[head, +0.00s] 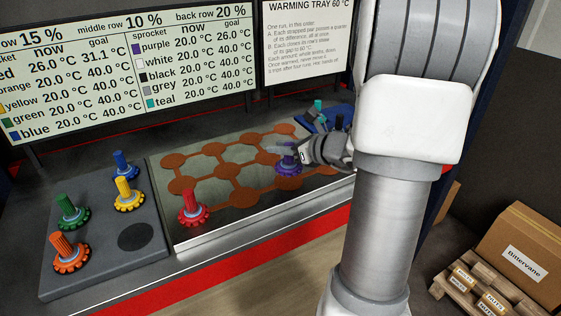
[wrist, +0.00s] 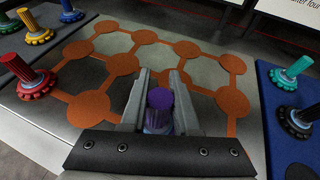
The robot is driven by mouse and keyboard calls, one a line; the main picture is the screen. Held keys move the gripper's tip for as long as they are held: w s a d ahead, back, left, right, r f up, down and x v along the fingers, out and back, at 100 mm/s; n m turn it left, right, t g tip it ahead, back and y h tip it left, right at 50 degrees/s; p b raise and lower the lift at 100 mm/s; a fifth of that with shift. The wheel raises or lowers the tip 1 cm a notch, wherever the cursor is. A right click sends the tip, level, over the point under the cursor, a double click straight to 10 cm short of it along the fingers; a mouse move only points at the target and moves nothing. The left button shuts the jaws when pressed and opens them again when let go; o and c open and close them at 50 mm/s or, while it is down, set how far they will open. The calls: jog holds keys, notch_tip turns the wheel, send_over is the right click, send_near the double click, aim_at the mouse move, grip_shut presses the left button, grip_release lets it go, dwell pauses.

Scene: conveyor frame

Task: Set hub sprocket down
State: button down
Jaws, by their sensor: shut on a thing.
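My gripper (head: 294,154) is shut on the purple sprocket (head: 287,165), gripping its upright stem. In the wrist view the purple sprocket (wrist: 159,100) stands between the two grey fingers (wrist: 161,108), and its lower part is mostly hidden. It is over the right part of the warming tray (head: 218,231), near the orange discs joined by orange bars (head: 288,183). I cannot tell whether its base touches the tray. The red sprocket (head: 193,210) stands upright at the tray's front left corner, apart from my gripper; it also shows in the wrist view (wrist: 33,80).
A grey holder (head: 95,275) on the left bears orange, green, yellow and blue sprockets, with an empty dark round spot (head: 135,237). A blue holder (wrist: 278,130) on the right bears teal (wrist: 295,70) and black (wrist: 302,121) sprockets. Sign boards (head: 125,75) stand behind. Much of the tray is clear.

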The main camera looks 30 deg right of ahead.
aim_at(280, 159)
jog(key=shift+f+b, duration=0.4)
jog(key=shift+f, duration=1.5)
jog(key=shift+f, duration=0.1)
jog(key=shift+f, duration=0.15)
jog(key=c, duration=0.7)
grip_release()
jog(key=shift+o, duration=0.2)
jog(key=shift+r, duration=0.35)
jog(key=p+v, duration=0.1)
jog(key=v, duration=1.1)
jog(key=shift+f, duration=0.2)
jog(key=shift+a, duration=0.1)
